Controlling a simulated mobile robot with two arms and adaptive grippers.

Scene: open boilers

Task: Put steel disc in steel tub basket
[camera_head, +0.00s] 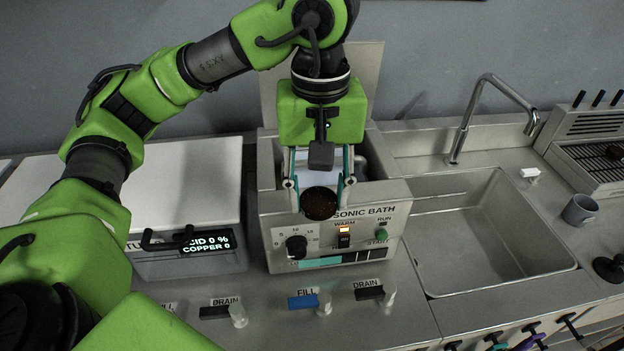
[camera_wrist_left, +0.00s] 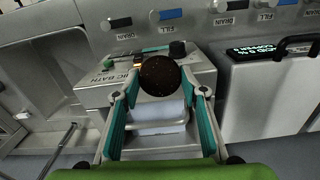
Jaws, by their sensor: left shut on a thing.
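A dark brown, speckled round disc (camera_head: 319,204) is held between the fingertips of my left gripper (camera_head: 319,186). In the head view it appears in front of the front edge of the sonic bath (camera_head: 385,193). The left wrist view also shows the disc (camera_wrist_left: 160,77) at the fingertips, with the bath (camera_wrist_left: 200,75) behind it. The bath is an open steel tub with a front control panel. A pale surface crossed by a metal bar shows in its opening between the fingers; I cannot tell whether it belongs to the basket. The gripper hides much of the inside. My right gripper is out of view.
A closed white-lidded tank (camera_head: 185,190) with a black handle and display stands left of the bath. A steel sink (camera_head: 490,230) with a tall tap (camera_head: 470,115) lies right. A metal cup (camera_head: 579,209) stands farther right. Fill and drain levers line the front counter.

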